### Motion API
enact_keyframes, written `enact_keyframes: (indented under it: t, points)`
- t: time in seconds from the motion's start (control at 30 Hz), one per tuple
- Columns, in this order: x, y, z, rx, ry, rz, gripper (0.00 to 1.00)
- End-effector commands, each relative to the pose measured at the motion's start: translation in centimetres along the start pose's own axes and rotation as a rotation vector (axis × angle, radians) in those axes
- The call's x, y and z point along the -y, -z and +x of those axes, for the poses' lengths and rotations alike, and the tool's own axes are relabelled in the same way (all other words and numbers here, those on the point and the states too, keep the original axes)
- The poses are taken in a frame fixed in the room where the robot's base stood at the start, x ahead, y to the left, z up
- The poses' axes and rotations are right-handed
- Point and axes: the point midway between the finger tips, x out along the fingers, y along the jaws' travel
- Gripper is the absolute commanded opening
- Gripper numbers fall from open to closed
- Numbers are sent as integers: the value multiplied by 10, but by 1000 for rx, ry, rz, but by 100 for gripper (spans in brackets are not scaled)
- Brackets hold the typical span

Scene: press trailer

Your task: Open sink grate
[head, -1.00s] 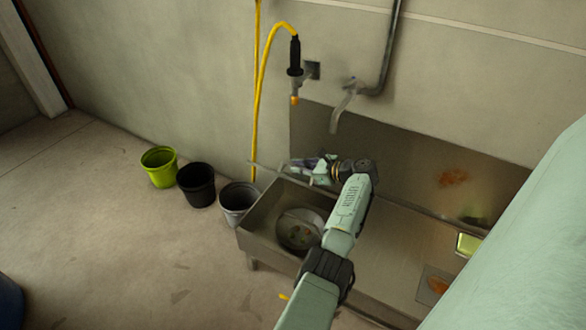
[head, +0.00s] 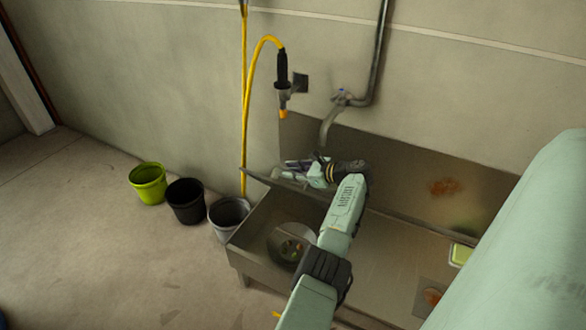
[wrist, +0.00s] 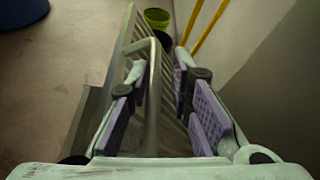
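The sink grate (wrist: 170,105) is a slatted metal panel with a bent bar handle (wrist: 152,85). In the head view the grate (head: 262,178) shows as a thin, steeply tilted strip above the back of the left basin, which lies uncovered. My gripper (wrist: 158,65) has purple pads standing apart on either side of the handle bar, with a visible gap; it is open around the bar. In the head view my gripper (head: 300,170) is at the grate, partly hiding it. Whether a pad touches the handle is unclear.
The metal sink (head: 255,262) holds a round bowl (head: 280,232) in its left basin. A tap (head: 328,125) and yellow hose (head: 246,110) are close behind my gripper. Green (head: 147,185), black (head: 186,203) and grey (head: 230,212) buckets stand left, with clear floor in front.

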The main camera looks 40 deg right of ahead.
Motion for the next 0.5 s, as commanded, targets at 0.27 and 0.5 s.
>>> enact_keyframes:
  t: [0.27, 0.5]
  points:
    - [1, 0, -1, 1, 2, 0, 30]
    - [1, 0, -7, 2, 4, 0, 30]
